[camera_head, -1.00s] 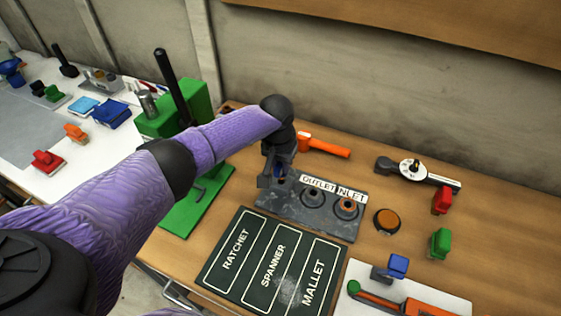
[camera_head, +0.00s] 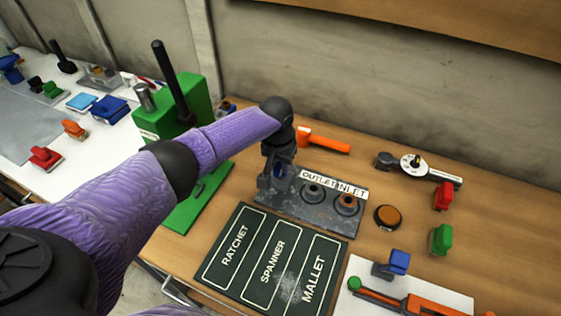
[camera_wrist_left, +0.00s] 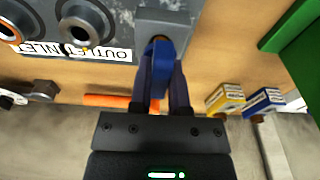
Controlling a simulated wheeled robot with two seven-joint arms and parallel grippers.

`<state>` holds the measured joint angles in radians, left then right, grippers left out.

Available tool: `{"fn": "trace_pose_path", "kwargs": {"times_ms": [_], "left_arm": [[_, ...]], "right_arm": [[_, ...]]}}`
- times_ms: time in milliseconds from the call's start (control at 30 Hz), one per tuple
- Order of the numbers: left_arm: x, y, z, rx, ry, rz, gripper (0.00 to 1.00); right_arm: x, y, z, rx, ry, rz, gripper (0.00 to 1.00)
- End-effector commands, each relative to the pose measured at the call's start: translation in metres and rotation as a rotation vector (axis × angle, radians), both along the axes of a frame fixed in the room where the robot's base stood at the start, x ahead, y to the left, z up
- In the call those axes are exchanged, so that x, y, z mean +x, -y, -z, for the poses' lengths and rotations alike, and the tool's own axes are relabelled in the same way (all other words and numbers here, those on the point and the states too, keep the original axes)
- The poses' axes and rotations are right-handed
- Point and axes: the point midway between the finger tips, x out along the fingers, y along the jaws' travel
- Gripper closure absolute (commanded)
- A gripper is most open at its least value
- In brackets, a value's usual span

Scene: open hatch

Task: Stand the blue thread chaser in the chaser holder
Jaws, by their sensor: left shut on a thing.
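My left gripper (camera_head: 274,179) is at the left end of the grey plate marked OUTLET and INLET. It is shut on the blue thread chaser (camera_head: 279,171), mostly hidden by the fingers in the head view. In the left wrist view, the blue chaser (camera_wrist_left: 160,62) shows between the fingers (camera_wrist_left: 160,88), its far end against or in a grey block (camera_wrist_left: 164,20), which looks like the chaser holder. I cannot tell how deep the chaser sits. The right gripper is not in view.
The plate has two round ports, outlet (camera_head: 312,193) and inlet (camera_head: 347,204). A green stand (camera_head: 200,97) with a black lever is to the left. An orange-handled tool (camera_head: 327,143) lies behind. A dark tool board (camera_head: 270,262) lies in front.

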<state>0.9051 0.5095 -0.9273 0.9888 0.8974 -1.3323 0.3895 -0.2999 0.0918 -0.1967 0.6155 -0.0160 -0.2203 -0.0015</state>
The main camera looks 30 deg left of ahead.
Motion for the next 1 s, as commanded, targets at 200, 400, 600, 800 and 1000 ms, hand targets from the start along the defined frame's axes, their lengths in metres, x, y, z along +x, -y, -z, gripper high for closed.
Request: {"fn": "trace_pose_path", "kwargs": {"times_ms": [200,400,600,800,1000], "left_arm": [[0.0,0.0,0.006,0.0,0.001,0.0,1.0],[0.0,0.0,0.011,0.0,0.001,0.001,1.0],[0.0,0.0,0.016,-0.001,0.001,0.001,1.0],[0.0,0.0,0.016,0.0,0.001,0.001,0.44],[0.0,0.0,0.016,0.0,0.001,0.001,0.37]], "right_arm": [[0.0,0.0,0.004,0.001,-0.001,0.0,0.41],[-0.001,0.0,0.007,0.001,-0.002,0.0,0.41],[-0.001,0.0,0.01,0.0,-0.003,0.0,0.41],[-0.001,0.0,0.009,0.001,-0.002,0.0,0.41],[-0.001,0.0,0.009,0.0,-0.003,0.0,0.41]]}}
